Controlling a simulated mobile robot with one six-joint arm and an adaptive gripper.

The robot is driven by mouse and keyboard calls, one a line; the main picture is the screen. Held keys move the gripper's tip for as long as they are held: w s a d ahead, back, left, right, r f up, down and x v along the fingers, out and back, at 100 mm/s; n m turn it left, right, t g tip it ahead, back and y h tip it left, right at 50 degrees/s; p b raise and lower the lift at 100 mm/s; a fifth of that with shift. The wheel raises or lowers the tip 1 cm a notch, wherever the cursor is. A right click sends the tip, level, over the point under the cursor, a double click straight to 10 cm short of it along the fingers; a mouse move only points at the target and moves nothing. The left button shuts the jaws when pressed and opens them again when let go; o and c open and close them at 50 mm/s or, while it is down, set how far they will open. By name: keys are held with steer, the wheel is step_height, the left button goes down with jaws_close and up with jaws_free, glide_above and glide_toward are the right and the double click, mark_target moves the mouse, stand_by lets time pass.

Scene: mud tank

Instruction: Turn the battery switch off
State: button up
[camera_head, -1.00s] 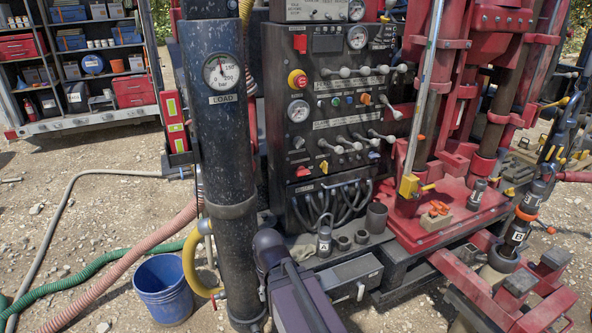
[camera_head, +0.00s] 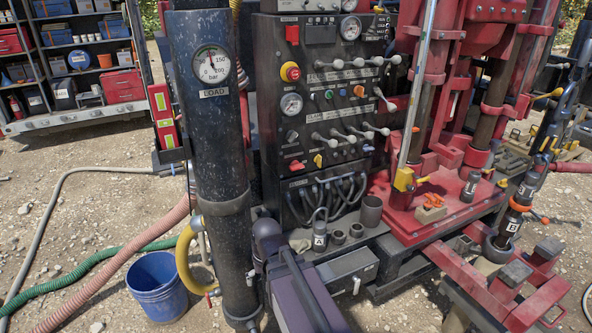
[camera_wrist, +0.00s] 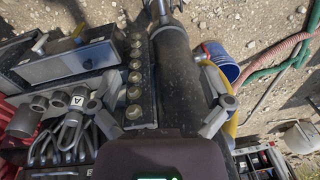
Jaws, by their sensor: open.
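The black control panel (camera_head: 268,120) stands in the middle of the head view. A red rotary handle (camera_head: 297,166) sits low on its left side, with a yellow handle (camera_head: 318,160) to its right. The red handle looks like the battery switch, but its label is too small to read. My gripper (camera_wrist: 160,100) is open and empty in the wrist view, with its two fingers spread apart. The red handle does not show in the wrist view. My dark arm fills the bottom middle of the head view.
A thick black column with a load gauge (camera_head: 211,65) stands left of the panel. Several levers (camera_head: 350,133) and a red emergency button (camera_head: 290,71) project from the panel. A blue bucket (camera_head: 160,287) stands on the gravel at the left.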

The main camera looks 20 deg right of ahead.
steer(key=w+m+t+y+b, duration=0.35)
steer(key=w+m, duration=0.25)
steer(key=w, duration=0.4)
steer(key=m+t+h+b, duration=0.5)
steer(key=m+t, duration=0.9)
steer(key=m, duration=1.4)
glide_toward(299, 169)
steer(key=s+b, duration=0.1)
steer(key=s, duration=0.2)
steer(key=shift+w+d+r+y, duration=0.2)
steer(key=shift+d+y, duration=0.05)
steer(key=shift+y, duration=0.3)
steer(key=shift+w, duration=0.1)
steer(key=w, duration=1.3)
steer(key=shift+w+a, duration=0.15)
steer(key=shift+w, duration=0.15)
steer(key=c, duration=0.9)
